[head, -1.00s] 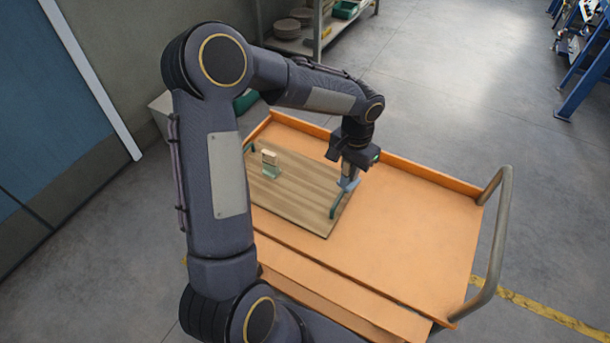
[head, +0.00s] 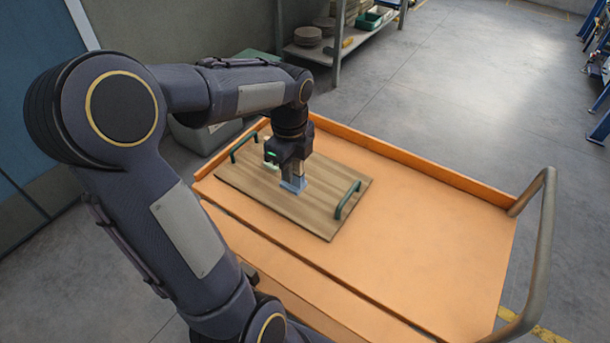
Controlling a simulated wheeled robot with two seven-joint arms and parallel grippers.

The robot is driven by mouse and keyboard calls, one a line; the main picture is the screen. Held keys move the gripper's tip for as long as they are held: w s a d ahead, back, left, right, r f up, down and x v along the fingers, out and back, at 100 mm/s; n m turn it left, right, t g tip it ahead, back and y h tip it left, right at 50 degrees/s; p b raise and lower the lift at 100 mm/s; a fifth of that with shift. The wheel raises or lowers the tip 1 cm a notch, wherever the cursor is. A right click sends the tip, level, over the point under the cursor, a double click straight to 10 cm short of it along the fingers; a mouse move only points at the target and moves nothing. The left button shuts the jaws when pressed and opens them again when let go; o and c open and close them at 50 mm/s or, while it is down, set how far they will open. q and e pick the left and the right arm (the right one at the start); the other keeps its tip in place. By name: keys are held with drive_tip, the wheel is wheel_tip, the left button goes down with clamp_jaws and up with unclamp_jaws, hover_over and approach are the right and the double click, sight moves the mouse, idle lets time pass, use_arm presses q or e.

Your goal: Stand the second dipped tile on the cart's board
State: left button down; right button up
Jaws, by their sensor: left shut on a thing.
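My left gripper (head: 294,173) points down over the middle of the wooden board (head: 242,187) and is shut on a tile (head: 293,186). The tile is upright, with a blue lower part showing below the fingers. Its lower edge is at or just above the board; I cannot tell if it touches. The board lies on the orange cart (head: 425,235). My right gripper is out of view.
The board has green handles at its left (head: 243,146) and right (head: 347,199) ends. The cart has a raised orange rim and a grey push handle (head: 541,250) on the right. The cart's right side is clear. A shelf (head: 325,50) stands behind.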

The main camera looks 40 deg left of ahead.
use_arm(q)
drive_tip(key=w+a+f, duration=0.1)
drive_tip(key=w+f, duration=0.1)
drive_tip(key=w, duration=0.1)
drive_tip(key=w+f, duration=0.3)
drive_tip(key=w, duration=0.1)
drive_tip(key=w+a+f, duration=0.1)
drive_tip(key=w+f, duration=0.2)
drive_tip(key=shift+w+a+f, duration=0.1)
drive_tip(key=shift+w+a, duration=0.1)
drive_tip(key=shift+a, duration=0.1)
drive_tip(key=shift+w+f, duration=0.2)
drive_tip(key=shift+f, duration=1.6)
drive_tip(key=shift+f, duration=0.2)
drive_tip(key=c, duration=1.4)
unclamp_jaws()
drive_tip(key=shift+r, duration=0.1)
drive_tip(key=shift+c, duration=0.2)
drive_tip(key=shift+o, duration=0.2)
